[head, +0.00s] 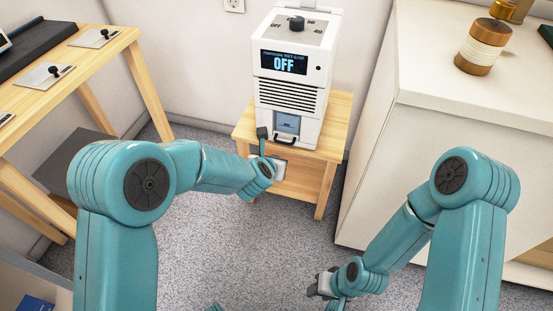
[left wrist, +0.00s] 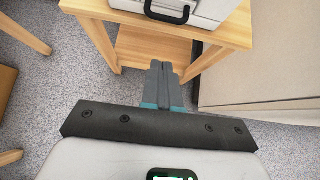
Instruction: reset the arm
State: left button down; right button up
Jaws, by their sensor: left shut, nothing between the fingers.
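My left arm reaches forward in the head view. Its gripper (head: 264,137) is by the front of a white machine (head: 290,95) whose screen reads OFF. In the left wrist view the left gripper's fingers (left wrist: 163,85) are together and empty, in front of the small wooden stand (left wrist: 155,47). The machine's dark front handle (left wrist: 168,10) shows above the fingertips, apart from them. My right gripper (head: 322,286) hangs low at the lower right in the head view. It is small there, and I cannot tell whether its fingers are open or shut.
The machine stands on the wooden stand (head: 311,184). A wooden table (head: 85,62) with small levers is at the left. A white cabinet (head: 440,75) with a brown and white jar (head: 481,48) is at the right. Grey carpet between them is clear.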

pick_arm(q)
jog(key=v, duration=0.5)
jog(key=s+a+f+n+g+y, duration=0.15)
jog(key=s+a+f, duration=0.25)
jog(key=a+f, duration=0.7)
jog(key=s+a+f+m+g+h, duration=0.1)
jog(key=s+f+m+g, duration=0.3)
jog(key=s+m, duration=0.65)
jog(key=s+a+f+m+g+h, duration=0.1)
jog(key=s+f+m+g, duration=0.2)
jog(key=s+f+m, duration=0.55)
jog(key=s+r+m+p, duration=0.2)
jog(key=r+m+p, duration=0.4)
jog(key=r+p, duration=0.8)
jog(key=s+d+r+m+p, duration=0.1)
jog(key=r+m+p, duration=0.6)
jog(key=r+p, duration=0.8)
notch_tip(320, 180, up, 3)
jog(key=shift+s+d+f+g, duration=0.25)
jog(key=shift+s+g, duration=0.1)
jog(key=shift+s, duration=0.25)
